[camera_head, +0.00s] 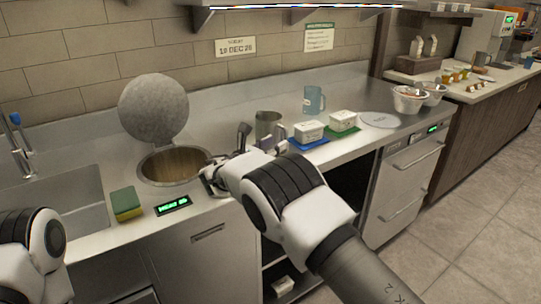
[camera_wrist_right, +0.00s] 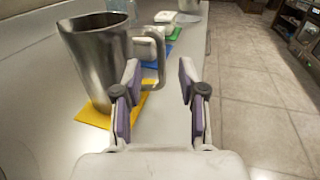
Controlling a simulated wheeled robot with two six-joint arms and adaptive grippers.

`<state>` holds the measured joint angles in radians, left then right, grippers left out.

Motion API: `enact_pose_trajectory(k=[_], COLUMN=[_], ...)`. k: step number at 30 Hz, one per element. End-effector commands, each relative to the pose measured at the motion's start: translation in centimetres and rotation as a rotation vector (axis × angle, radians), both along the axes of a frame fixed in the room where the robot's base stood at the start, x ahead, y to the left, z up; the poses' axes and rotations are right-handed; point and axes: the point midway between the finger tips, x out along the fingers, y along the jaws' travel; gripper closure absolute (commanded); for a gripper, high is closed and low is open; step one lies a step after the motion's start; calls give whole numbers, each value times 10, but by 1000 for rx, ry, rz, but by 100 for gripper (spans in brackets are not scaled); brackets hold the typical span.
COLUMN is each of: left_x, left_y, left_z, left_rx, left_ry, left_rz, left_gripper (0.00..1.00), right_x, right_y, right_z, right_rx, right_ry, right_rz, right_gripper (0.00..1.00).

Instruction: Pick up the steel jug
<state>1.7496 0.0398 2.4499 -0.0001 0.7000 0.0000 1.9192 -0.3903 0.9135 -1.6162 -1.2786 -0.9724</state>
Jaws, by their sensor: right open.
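The steel jug (camera_head: 268,122) stands upright on the counter behind my right gripper in the head view, its lower part hidden by the gripper. In the right wrist view the jug (camera_wrist_right: 95,62) is large at the left, standing on a yellow mat (camera_wrist_right: 92,119), its handle (camera_wrist_right: 160,62) towards the right. My right gripper (camera_head: 259,137) is open and empty. In the right wrist view the fingers (camera_wrist_right: 160,82) point forward, with the handle showing in and beyond their gap, near the left finger. Contact cannot be told. Of my left arm only a link shows, not its gripper.
A round well (camera_head: 174,181) with its lid (camera_head: 153,108) raised is left of the jug. A sponge (camera_head: 126,204) lies by the sink. White tubs (camera_head: 309,128) on blue and green mats, a blue pitcher (camera_head: 314,100) and a white disc (camera_head: 380,120) are to the right.

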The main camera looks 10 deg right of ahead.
Motion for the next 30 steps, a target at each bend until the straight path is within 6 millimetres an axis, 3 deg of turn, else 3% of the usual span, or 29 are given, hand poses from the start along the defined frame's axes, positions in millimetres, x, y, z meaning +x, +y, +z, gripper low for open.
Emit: enact_pose_trajectory(k=[1,5,8,15,23,27,30], left_x=[0,0,0,0,0,0,0], left_y=[0,0,0,0,0,0,0], left_z=[-22,-35,-33,-23,-23,-23,-23], left_rx=[0,0,0,0,0,0,0], left_ry=[0,0,0,-1,0,0,0], left_rz=[0,0,0,0,0,0,0], left_gripper=[61,61,61,61,61,61,61], right_x=[1,2,5,30,34,34,34], right_y=[-2,-6,-11,-44,-49,-49,-49], right_z=[-10,-5,0,1,0,0,0], right_rx=[0,0,2,4,1,1,1], right_ry=[-3,-1,0,0,1,1,1], right_rz=[-1,0,0,-1,1,1,1], right_gripper=[59,59,59,59,59,100,100])
